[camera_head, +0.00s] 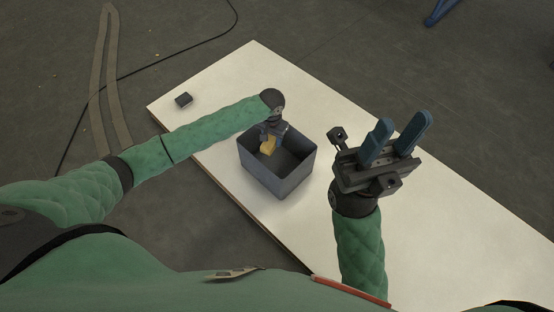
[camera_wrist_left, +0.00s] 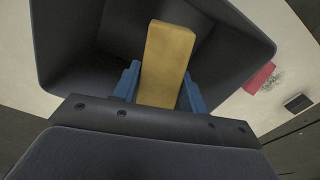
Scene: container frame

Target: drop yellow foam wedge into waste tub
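The yellow foam wedge (camera_head: 268,146) is between the fingers of my left gripper (camera_head: 271,139), over the dark grey waste tub (camera_head: 280,186). In the left wrist view the wedge (camera_wrist_left: 166,62) sits between the two blue fingers of my left gripper (camera_wrist_left: 158,88), which press its sides. The tub (camera_wrist_left: 75,75) lies around and beyond the wedge there. Whether the wedge touches the tub's inside is hard to tell. My right gripper (camera_head: 398,137) is open and empty, raised to the right of the tub.
The tub stands on a pale table (camera_head: 225,172). A small dark block (camera_head: 184,100) lies near the table's left corner. A red object (camera_wrist_left: 259,78) and a dark block (camera_wrist_left: 298,103) show in the left wrist view. The table's far side is clear.

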